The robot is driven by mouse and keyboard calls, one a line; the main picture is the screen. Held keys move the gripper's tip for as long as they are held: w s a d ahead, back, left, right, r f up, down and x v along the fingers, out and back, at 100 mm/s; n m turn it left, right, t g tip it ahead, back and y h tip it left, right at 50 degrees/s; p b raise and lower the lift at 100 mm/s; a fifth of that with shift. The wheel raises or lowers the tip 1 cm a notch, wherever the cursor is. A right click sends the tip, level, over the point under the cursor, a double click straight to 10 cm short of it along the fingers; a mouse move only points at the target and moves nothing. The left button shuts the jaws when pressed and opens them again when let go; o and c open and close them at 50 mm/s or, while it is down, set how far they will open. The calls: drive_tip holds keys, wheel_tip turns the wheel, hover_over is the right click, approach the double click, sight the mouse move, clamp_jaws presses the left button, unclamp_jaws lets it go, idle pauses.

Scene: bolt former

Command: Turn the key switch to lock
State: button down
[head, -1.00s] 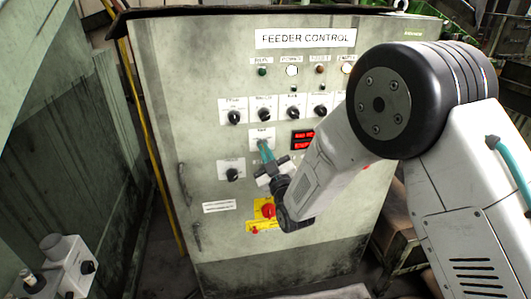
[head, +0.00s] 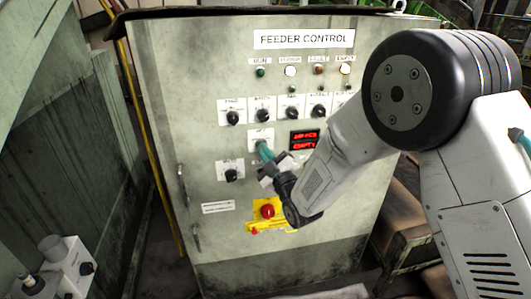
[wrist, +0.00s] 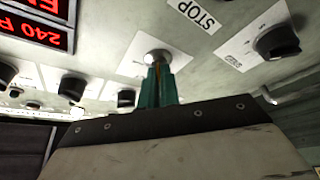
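The key switch (wrist: 157,57) is a round silver lock on a white label plate, in the upper middle of the wrist view. In the head view its plate (head: 261,134) sits left of the red display, and my fingertips partly cover it. My gripper (wrist: 158,84) has teal fingers close together at the switch, and they appear shut on the key, of which only a small brownish sliver shows between them. The head view also shows my gripper (head: 264,151) reaching the switch from the lower right. The key's exact angle and the plate's markings cannot be read.
The grey cabinet (head: 185,110) is labelled FEEDER CONTROL. A row of black knobs (head: 263,115) is above the switch, and another black knob (head: 231,175) is below left. A red mushroom button (head: 267,211) on yellow is below. The red display (head: 305,139) is close on the right.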

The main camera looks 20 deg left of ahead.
drive_tip(key=shift+r, duration=0.1)
drive_tip(key=c, duration=1.6)
unclamp_jaws()
drive_tip(key=shift+a, duration=0.1)
drive_tip(key=shift+c, duration=0.2)
drive_tip(key=v, duration=0.8)
drive_tip(key=shift+w, duration=0.1)
